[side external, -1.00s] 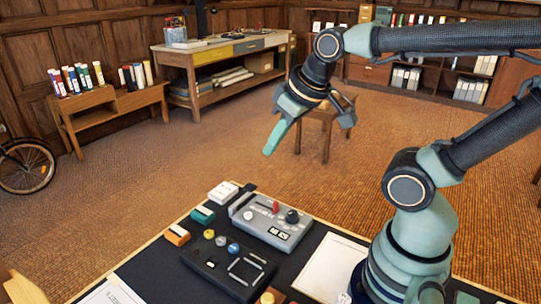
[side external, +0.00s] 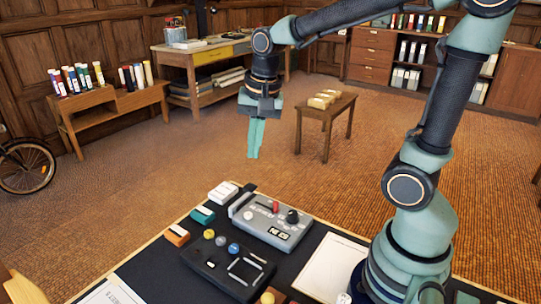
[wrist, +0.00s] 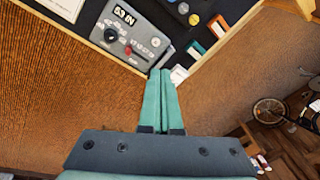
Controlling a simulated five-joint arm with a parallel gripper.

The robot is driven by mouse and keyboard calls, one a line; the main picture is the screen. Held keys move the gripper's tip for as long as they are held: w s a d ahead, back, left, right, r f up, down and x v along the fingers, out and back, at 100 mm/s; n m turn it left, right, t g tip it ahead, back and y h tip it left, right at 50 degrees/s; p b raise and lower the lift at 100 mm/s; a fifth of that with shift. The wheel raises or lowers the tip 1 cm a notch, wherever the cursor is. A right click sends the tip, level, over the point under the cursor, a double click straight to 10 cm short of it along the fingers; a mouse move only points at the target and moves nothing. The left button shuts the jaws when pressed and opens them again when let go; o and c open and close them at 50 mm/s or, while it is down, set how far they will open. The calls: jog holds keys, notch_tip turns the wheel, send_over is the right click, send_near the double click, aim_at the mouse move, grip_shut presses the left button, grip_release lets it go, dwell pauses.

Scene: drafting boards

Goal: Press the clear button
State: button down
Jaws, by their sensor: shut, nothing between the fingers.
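A grey control box (side external: 262,228) lies on the dark board, with a white round button (side external: 249,215), a red lever (side external: 276,207), a black knob (side external: 292,216) and a small display (side external: 279,233). In front of it a black panel (side external: 215,270) carries yellow (side external: 209,234), pale (side external: 221,240) and blue (side external: 234,248) round buttons. Labels are too small to tell which is the clear button. My gripper (side external: 254,155) is shut and empty, pointing down, above and beyond the box's far side. In the wrist view, my gripper (wrist: 160,72) shows beside the box (wrist: 130,38).
White (side external: 223,192), green (side external: 202,215) and orange (side external: 176,235) small blocks line the board's left side. A white sheet (side external: 330,268) lies right of the box. The air between gripper and box is clear.

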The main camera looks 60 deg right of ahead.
aim_at(249, 215)
jog(key=shift+w+d+f+m+g, duration=0.15)
jog(key=shift+w+f+m+g, duration=0.2)
jog(key=shift+w+f+m, duration=0.55)
jog(key=shift+w+d+f+m+g, duration=0.2)
jog(key=shift+f+m+g, duration=0.3)
jog(key=shift+m, duration=0.95)
jog(key=shift+w+d+f+m+g, duration=0.1)
jog(key=shift+w+f+m+g, duration=0.15)
jog(key=shift+w+f+m, duration=0.55)
jog(key=shift+s+f+m, duration=0.1)
jog(key=shift+s+m, duration=0.2)
jog(key=shift+m, duration=0.05)
notch_tip(249, 215, down, 14)
jog(key=shift+r, duration=0.1)
notch_tip(249, 215, down, 2)
jog(key=shift+f, duration=0.1)
jog(key=shift+s, duration=0.15)
jog(key=shift+r, duration=0.2)
notch_tip(249, 215, up, 15)
jog(key=shift+w+f, duration=0.2)
jog(key=shift+w, duration=0.25)
